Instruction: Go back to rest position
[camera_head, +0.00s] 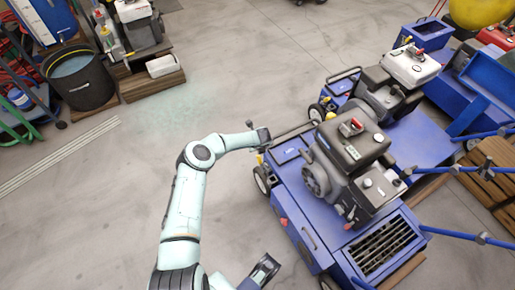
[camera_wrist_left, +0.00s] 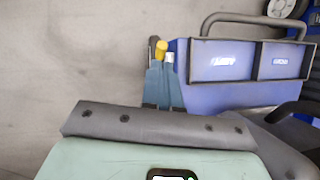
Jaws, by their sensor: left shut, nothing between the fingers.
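My left arm rises from the bottom of the head view, bends at the elbow and reaches right. Its wrist end is at the left corner of the near blue aerator (camera_head: 300,185); the fingers are hard to make out there. In the left wrist view my left gripper (camera_wrist_left: 164,62) is shut and empty, its narrow blue fingers side by side. It overlaps the left edge of the blue aerator body (camera_wrist_left: 225,95) in that view; I cannot tell whether they touch. My right gripper is not identifiable in either view.
A second aerator with a white-topped engine (camera_head: 410,66) stands behind the near one. Blue bars cross at the right. A black bin (camera_head: 80,80) and a wooden pallet (camera_head: 150,84) stand at the upper left. Concrete floor (camera_head: 90,215) is clear left of my arm.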

